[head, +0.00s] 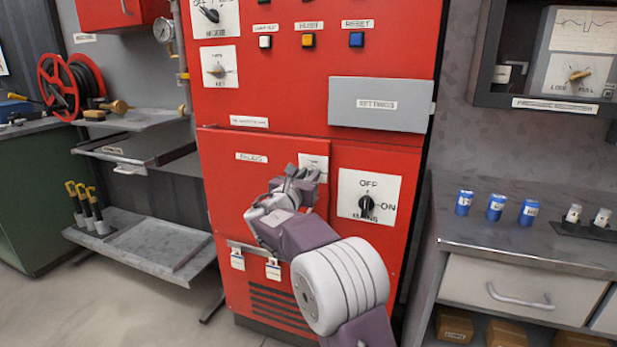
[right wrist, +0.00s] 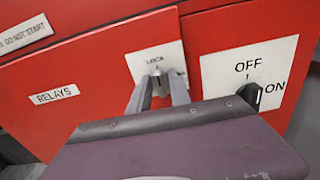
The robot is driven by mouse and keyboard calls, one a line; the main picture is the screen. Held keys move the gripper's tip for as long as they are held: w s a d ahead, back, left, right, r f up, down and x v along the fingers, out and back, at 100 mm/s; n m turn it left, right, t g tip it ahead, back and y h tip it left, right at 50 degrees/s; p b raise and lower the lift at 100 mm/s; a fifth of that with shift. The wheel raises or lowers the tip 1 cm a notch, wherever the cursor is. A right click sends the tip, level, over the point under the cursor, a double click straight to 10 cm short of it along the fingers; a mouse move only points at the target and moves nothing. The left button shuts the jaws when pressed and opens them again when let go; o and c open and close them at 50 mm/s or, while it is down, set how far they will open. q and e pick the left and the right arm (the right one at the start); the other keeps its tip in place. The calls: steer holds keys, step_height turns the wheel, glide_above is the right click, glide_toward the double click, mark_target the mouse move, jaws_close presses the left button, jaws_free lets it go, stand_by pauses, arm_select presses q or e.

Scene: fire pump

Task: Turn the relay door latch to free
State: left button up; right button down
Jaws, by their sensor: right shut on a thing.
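The relay door (head: 225,185) is a red panel labelled RELAYS, low on the red cabinet, and it sits flush in the cabinet front. It also shows in the right wrist view (right wrist: 95,75). Its latch (right wrist: 158,76) is a small grey knob on a white plate (right wrist: 140,62) at the door's upper right; the plate's upper word seems to read LOCK. My right gripper (head: 305,175) is shut on the latch, with a finger on each side of it (right wrist: 158,90). The lower part of the plate is hidden behind the gripper. My left gripper is not in view.
Right of the latch is the OFF/ON mains switch (head: 366,205), close to my gripper. A grey SETTINGS cover (head: 380,103) juts out above it. Two tags (head: 272,268) hang from a rail below the door. A counter (head: 530,240) stands right, shelves (head: 150,240) left.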

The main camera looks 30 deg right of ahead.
steer(key=shift+s+d+f+m+b, duration=0.1)
steer(key=shift+f+m+b, duration=0.05)
steer(key=shift+m+b, duration=3.7)
steer(key=shift+s+f+m+b, duration=0.1)
steer(key=shift+m+b, duration=2.6)
steer(key=shift+m, duration=2.25)
steer(key=c, duration=1.5)
jaws_free()
steer(key=shift+w, duration=0.1)
